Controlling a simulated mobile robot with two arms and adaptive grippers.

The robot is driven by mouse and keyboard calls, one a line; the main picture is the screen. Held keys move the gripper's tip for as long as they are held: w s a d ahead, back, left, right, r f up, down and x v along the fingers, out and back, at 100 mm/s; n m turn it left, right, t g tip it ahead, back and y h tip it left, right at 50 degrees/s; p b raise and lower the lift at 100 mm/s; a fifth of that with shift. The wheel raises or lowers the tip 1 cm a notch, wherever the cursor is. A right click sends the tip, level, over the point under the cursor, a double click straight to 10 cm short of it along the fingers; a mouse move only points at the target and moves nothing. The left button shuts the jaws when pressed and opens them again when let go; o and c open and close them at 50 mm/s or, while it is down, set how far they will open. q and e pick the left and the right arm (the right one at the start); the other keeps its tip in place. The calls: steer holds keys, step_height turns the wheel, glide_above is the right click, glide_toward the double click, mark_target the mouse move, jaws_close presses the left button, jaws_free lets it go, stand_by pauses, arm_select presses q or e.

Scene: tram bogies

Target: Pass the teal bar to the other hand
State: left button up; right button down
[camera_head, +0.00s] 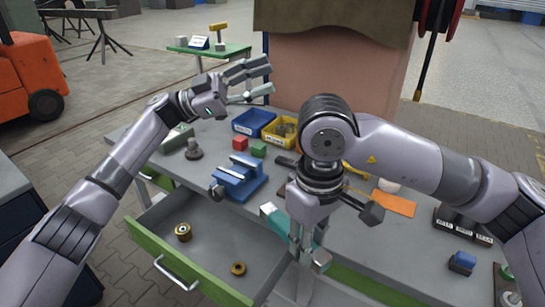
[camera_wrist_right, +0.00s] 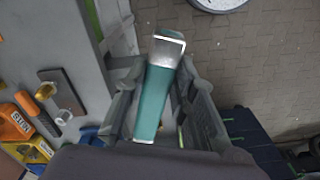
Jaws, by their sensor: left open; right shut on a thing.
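The teal bar (camera_head: 275,219) is held in my right gripper (camera_head: 306,251) in the head view, over the front edge of the bench by the open drawer. One end with a pale tip sticks out to the left of the fingers; its middle is partly hidden by them. In the right wrist view the teal bar (camera_wrist_right: 154,98) lies between the two fingers of the right gripper (camera_wrist_right: 160,72), with its silver-white end pointing away from the palm. My left gripper (camera_head: 264,79) is open and empty, raised above the back of the bench, well apart from the bar.
A blue vise (camera_head: 239,178) stands on the bench, with a red cube (camera_head: 240,143), a green cube (camera_head: 258,149), a blue bin (camera_head: 253,122) and a yellow bin (camera_head: 281,131) behind. The open drawer (camera_head: 166,262) holds brass parts. An orange plate (camera_head: 393,203) lies right.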

arm_select(q)
steer(key=s+d+f+m+g+y, duration=0.1)
steer(key=s+d+m+g+y, duration=0.45)
steer(key=s+d, duration=0.2)
arm_select(e)
steer(key=shift+d, duration=0.1)
arm_select(q)
steer(key=t+y, duration=0.2)
steer(key=y, duration=1.2)
glide_toward(288, 220)
steer(key=shift+m+h, duration=0.25)
steer(key=x, duration=0.9)
steer(key=shift+s+a+f, duration=0.15)
steer(key=shift+a+f, duration=0.05)
steer(key=shift+f, duration=0.1)
steer(key=shift+d, duration=0.1)
jaws_close()
arm_select(e)
steer(key=shift+s+a, duration=0.1)
steer(key=shift+a, duration=0.1)
steer(key=c, duration=1.2)
jaws_free()
steer(key=shift+c, duration=0.2)
